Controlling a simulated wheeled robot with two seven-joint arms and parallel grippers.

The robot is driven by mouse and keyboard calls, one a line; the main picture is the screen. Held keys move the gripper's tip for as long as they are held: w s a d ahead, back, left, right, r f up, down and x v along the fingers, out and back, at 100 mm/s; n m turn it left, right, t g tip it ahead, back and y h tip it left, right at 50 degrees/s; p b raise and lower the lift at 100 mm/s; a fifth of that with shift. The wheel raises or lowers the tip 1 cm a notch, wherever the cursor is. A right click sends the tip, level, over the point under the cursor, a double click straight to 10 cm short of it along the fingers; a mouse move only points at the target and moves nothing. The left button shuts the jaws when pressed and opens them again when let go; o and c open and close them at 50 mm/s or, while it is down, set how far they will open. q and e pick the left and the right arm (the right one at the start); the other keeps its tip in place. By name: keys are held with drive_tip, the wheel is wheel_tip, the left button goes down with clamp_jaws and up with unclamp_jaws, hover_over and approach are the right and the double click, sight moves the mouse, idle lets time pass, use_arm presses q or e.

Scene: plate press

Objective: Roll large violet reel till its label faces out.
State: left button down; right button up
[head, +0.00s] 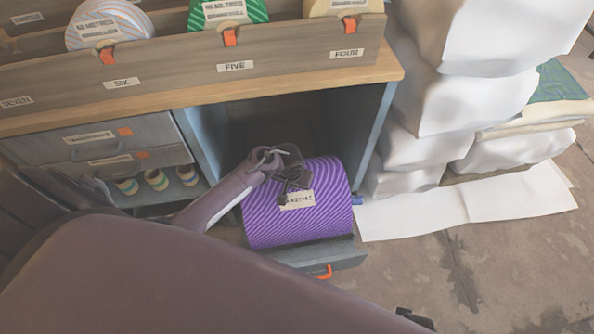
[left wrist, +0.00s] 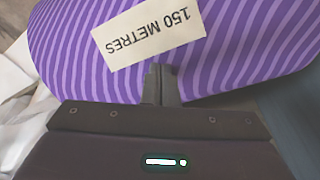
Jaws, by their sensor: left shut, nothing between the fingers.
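The large violet reel (head: 320,225) has pale diagonal stripes and lies on its side in a low grey-blue pull-out tray (head: 345,258) below the bench. Its cream label (head: 298,200) is on the upper part of the roll, facing up towards the head camera. In the left wrist view the reel (left wrist: 240,60) fills the top, and its label (left wrist: 148,30) reads "150 METRES", turned upside down. My left gripper (head: 284,196) is over the top of the reel at the label. Its fingers (left wrist: 160,70) are shut and empty, close to the label's lower edge; contact is unclear.
The wooden bench edge (head: 250,92) and a rack with numbered slots and other reels are above. Drawers (head: 100,140) are at the left. White stacked sacks (head: 455,100) stand right, with white sheeting (head: 460,203) on the floor.

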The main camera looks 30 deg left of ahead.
sight(297, 201)
use_arm(q)
drive_tip(key=shift+s, duration=0.1)
drive_tip(key=shift+s+d+f+p, duration=0.35)
drive_tip(key=shift+s+d, duration=0.25)
drive_tip(key=shift+s, duration=0.15)
drive_tip(key=shift+s, duration=0.15)
drive_tip(key=shift+s+d+f+p, duration=0.25)
drive_tip(key=shift+s+d+p, duration=0.1)
drive_tip(key=shift+s+d, duration=0.25)
drive_tip(key=shift+s, duration=0.1)
